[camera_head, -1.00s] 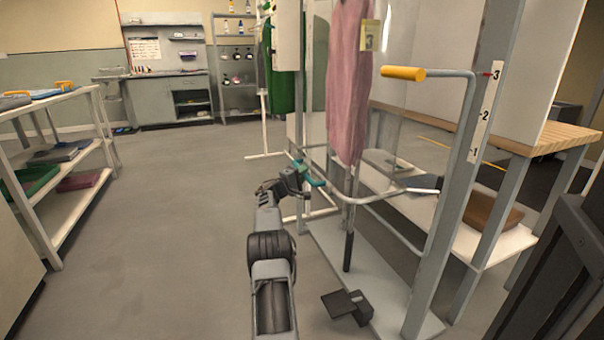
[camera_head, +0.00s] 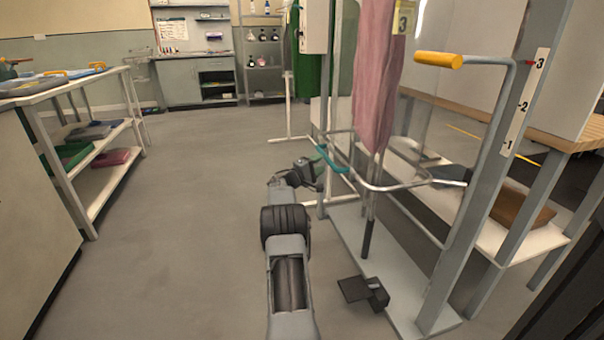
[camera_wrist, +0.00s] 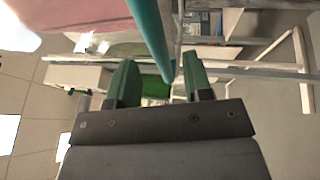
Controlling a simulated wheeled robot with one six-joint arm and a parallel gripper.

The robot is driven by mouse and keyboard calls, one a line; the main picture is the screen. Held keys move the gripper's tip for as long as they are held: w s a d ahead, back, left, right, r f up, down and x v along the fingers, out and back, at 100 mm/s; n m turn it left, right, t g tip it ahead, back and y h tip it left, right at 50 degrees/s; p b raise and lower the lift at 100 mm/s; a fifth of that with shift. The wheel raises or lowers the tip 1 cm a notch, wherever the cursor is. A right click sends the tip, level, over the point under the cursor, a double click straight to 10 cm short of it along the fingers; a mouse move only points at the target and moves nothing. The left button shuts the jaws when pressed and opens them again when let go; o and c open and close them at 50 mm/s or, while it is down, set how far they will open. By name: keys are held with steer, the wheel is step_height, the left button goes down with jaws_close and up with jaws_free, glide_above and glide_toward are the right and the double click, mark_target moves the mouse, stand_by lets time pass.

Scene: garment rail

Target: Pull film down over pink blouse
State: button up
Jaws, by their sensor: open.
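The pink blouse (camera_head: 376,85) hangs in the stand, with a yellow tag marked 3 near its upper part; a pink strip shows top left in the wrist view (camera_wrist: 85,14). A metal loop (camera_head: 398,187) with a teal handle (camera_head: 336,160) surrounds the space around the blouse's lower end. Clear film is hard to make out; I cannot tell its lower edge. My gripper (camera_head: 318,168) is at the teal handle. In the wrist view, its green fingers (camera_wrist: 160,85) are apart, with the teal handle (camera_wrist: 151,38) reaching down between them. Contact cannot be told.
A yellow-handled lever (camera_head: 438,60) juts from the post with a numbered scale (camera_head: 525,104). A black pedal (camera_head: 364,291) sits by the stand's base (camera_head: 415,275). A shelf rack (camera_head: 92,190) stands left. Open floor (camera_head: 190,200) lies between it and the stand.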

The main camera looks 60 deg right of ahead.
steer(key=p+v, duration=0.2)
steer(key=v, duration=0.7)
stand_by(0.4)
steer(key=a+r+t+y+p, duration=0.1)
steer(key=a+r+y+p, duration=0.3)
steer(key=a+r+p, duration=0.75)
steer(key=s+a+r+n+t+y+p, duration=0.1)
steer(key=s+a+r+y+p, duration=0.3)
steer(key=a+r+p, duration=0.5)
steer(key=s+a+r+t+y+p, duration=0.4)
steer(key=a+r+p, duration=0.5)
steer(key=a, duration=1)
steer(key=s+a+r+n+t+y+p, duration=0.1)
steer(key=s+a+r+t+y+p, duration=0.2)
steer(key=a, duration=1.1)
step_height(320, 180, up, 7)
steer(key=s+y+p, duration=0.2)
steer(key=y+p, duration=0.2)
steer(key=p, duration=0.2)
steer(key=shift+s+a+n, duration=0.2)
steer(key=shift+s+n, duration=0.05)
steer(key=shift+n, duration=0.05)
steer(key=shift+r, duration=0.1)
